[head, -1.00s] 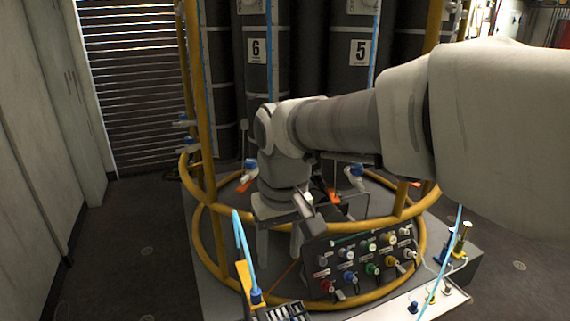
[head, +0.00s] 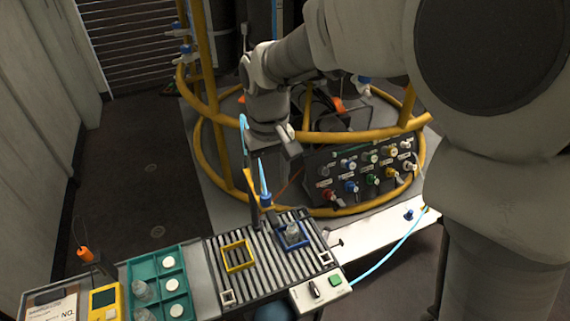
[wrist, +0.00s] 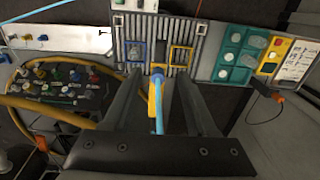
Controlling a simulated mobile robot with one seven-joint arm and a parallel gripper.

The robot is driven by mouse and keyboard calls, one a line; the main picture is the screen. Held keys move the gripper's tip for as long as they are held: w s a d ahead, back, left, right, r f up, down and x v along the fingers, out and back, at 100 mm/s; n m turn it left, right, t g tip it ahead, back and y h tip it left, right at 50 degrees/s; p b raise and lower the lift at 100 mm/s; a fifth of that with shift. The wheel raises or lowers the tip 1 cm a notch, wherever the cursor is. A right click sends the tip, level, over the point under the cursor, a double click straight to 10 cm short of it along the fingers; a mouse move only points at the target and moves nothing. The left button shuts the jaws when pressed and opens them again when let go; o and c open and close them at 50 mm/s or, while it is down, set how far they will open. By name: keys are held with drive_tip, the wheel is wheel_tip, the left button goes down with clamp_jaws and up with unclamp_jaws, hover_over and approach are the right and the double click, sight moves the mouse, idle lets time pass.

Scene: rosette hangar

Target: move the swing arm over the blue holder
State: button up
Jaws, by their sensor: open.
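The blue holder (head: 281,243) is a square blue frame on the right part of a slatted rack, with a clear vessel (head: 292,232) in it. It also shows in the wrist view (wrist: 129,51). The swing arm is a yellow piece (head: 254,207) with a light-blue tip and hose (head: 264,184), at the rack's far edge between the blue and yellow holders. In the wrist view the swing arm (wrist: 154,96) lies between my gripper's spread fingers (wrist: 156,88), with gaps on both sides. My gripper is open and empty, beyond the rack's far edge.
A yellow square holder (head: 238,267) sits left of the blue one, empty. A teal tray (head: 157,273) with jars and white discs stands left. A switch box (head: 322,293) is at the rack's front. A valve panel (head: 330,172) and yellow rails (head: 222,180) stand close to my gripper.

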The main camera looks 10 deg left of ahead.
sight(273, 216)
wheel_tip(273, 216, down, 11)
drive_tip(key=shift+f+b, duration=0.1)
drive_tip(key=shift+b, duration=0.6)
clamp_jaws()
idle(1.0)
